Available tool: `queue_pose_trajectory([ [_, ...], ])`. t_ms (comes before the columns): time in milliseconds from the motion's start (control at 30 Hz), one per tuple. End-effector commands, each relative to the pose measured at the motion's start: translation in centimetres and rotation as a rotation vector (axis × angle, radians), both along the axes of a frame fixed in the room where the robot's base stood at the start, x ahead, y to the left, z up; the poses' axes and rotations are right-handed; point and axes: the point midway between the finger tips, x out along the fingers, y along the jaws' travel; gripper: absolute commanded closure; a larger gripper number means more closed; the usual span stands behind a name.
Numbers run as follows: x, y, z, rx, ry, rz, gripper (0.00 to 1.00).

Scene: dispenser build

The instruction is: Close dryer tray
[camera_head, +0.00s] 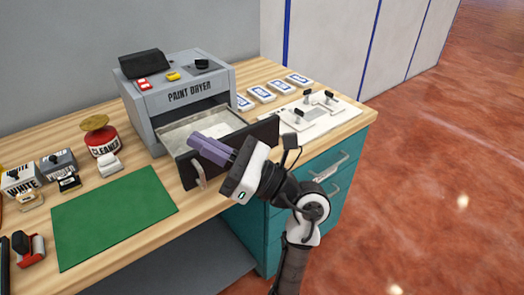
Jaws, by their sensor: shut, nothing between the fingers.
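The grey paint dryer (188,100) stands at the back of the wooden bench, with its name on the front. Its tray (200,125) is pulled out toward the front, and the pale tray floor shows. The tray's dark front panel (262,133) has a light handle (199,176) on its outer face at the left. My gripper (194,141), with purple fingers, is shut and empty. In the picture it overlaps the upper edge of the front panel; I cannot tell whether it touches. It hides part of the panel.
A green mat (112,217) lies at the front left of the bench. A red cleaner container (102,141) and several small pots stand left of the dryer. Blue-and-white cards (262,94) and a white board with black-topped pegs (330,108) lie to the right. Teal drawers (335,165) are below.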

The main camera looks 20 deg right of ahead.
Motion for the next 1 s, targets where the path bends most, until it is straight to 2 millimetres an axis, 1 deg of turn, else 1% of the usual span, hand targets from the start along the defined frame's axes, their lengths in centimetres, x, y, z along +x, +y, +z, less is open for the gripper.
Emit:
queue_pose_trajectory([
  [33,0.5,-4.0,-2.6,-0.069,0.046,-0.154,1.00],
  [67,0.7,-6.1,-3.9,-0.112,0.074,-0.232,1.00],
  [100,0.6,-8.7,-5.7,-0.159,0.117,-0.323,1.00],
  [133,0.4,-10.5,-6.9,-0.192,0.148,-0.386,1.00],
  [200,-0.4,-14.1,-9.4,-0.252,0.220,-0.501,1.00],
  [300,-1.6,-17.4,-11.9,-0.303,0.298,-0.604,1.00],
  [333,-1.9,-18.1,-12.3,-0.312,0.313,-0.623,1.00],
  [433,-2.2,-19.0,-13.2,-0.329,0.342,-0.654,1.00],
  [567,-1.1,-18.6,-13.1,-0.330,0.345,-0.653,1.00],
  [667,0.6,-17.9,-13.0,-0.330,0.343,-0.650,1.00],
  [1000,7.4,-15.4,-13.0,-0.330,0.342,-0.650,1.00],
])
